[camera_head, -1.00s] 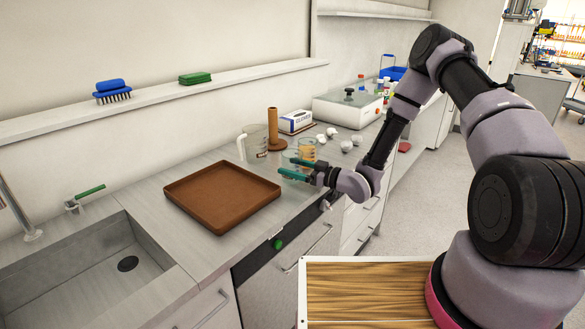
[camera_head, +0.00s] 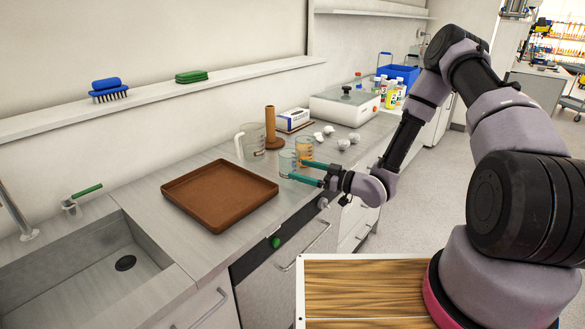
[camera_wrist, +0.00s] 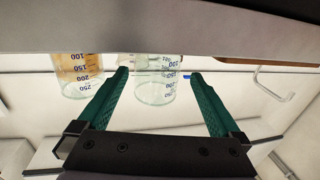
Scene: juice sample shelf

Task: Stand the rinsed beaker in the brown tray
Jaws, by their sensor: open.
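The brown tray (camera_head: 220,197) lies flat and empty on the counter between the sink and the glassware. A clear, empty-looking beaker (camera_head: 287,160) stands upright on the counter right of the tray, near the front edge. My gripper (camera_head: 295,170) is open, its green fingers low and pointing left at this beaker. In the wrist view, the clear beaker (camera_wrist: 155,88) shows between and beyond the fingertips; contact cannot be told. A beaker with amber contents (camera_head: 306,147) stands close behind it, and appears left of the fingers in the wrist view (camera_wrist: 77,75).
A larger jug with a white handle (camera_head: 252,142) and a brown cylinder on a base (camera_head: 271,128) stand behind. White crumpled pieces (camera_head: 343,143) lie to the right. The sink (camera_head: 90,265) is left of the tray. Counter around the tray is clear.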

